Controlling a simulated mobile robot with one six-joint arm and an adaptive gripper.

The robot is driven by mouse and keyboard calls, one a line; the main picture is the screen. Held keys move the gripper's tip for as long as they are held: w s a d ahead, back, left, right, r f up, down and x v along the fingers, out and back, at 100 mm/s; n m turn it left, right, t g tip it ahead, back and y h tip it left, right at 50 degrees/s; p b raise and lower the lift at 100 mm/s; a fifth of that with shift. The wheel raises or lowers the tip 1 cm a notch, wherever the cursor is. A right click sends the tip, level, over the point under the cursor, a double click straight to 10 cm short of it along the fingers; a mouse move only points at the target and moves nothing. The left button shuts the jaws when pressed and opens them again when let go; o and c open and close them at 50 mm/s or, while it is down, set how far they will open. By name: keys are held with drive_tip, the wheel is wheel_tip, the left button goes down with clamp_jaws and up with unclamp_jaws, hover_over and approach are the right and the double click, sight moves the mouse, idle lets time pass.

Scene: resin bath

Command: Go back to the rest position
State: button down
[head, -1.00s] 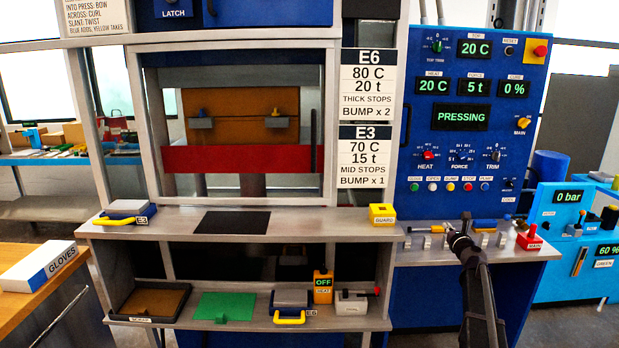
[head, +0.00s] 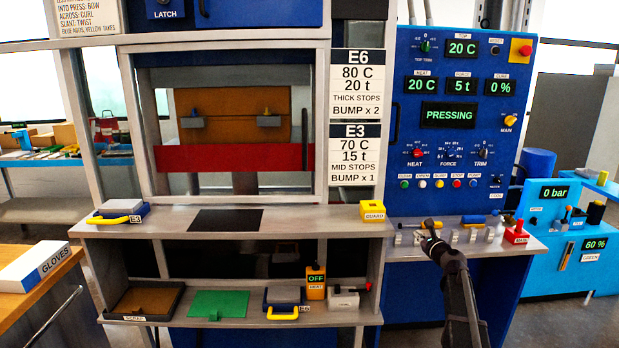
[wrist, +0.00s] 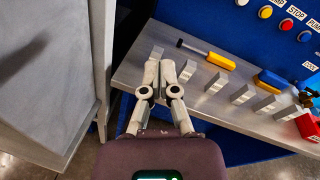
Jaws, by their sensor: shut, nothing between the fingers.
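My gripper (head: 431,225) is at the shelf below the blue control panel (head: 450,110) in the head view. In the wrist view my gripper (wrist: 159,66) is shut and empty, its fingertips together over the left end of the grey shelf (wrist: 190,96). A grey block shows just beyond the fingertips; whether they touch it I cannot tell. A yellow-handled tool (wrist: 221,61) lies to the right, apart from the fingers.
Several grey blocks (wrist: 241,94), a blue-and-yellow tool (wrist: 268,82) and a red block (wrist: 309,125) sit along the shelf. The press bench (head: 300,226) is to the left, bearing a yellow guard block (head: 372,210). Floor shows in front of the shelf.

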drive_tip(key=s+a+f+n+g+y, duration=0.1)
drive_tip(key=s+a+f+n+g, duration=0.35)
drive_tip(key=s+a+n, duration=0.4)
drive_tip(key=s+a+f+n+g+y, duration=0.2)
drive_tip(key=s+a+f+n+g, duration=0.25)
drive_tip(key=s+a+n, duration=0.35)
drive_tip(key=s+a+f+n+g+h, duration=0.1)
drive_tip(key=s+a+f+n+g, duration=0.1)
drive_tip(key=s+f+n, duration=0.3)
drive_tip(key=s+a+f+n+g+h, duration=0.1)
drive_tip(key=s+a+n+g+h, duration=0.15)
drive_tip(key=s, duration=0.45)
drive_tip(key=s+d+f+n+g+h, duration=0.1)
drive_tip(key=s+n+g+h, duration=0.3)
drive_tip(key=s, duration=0.6)
wheel_tip(320, 180, up, 12)
drive_tip(key=n+t+y+p, duration=0.1)
drive_tip(key=p, duration=1.2)
drive_tip(key=shift+d+r, duration=0.2)
drive_tip(key=shift+d, duration=0.05)
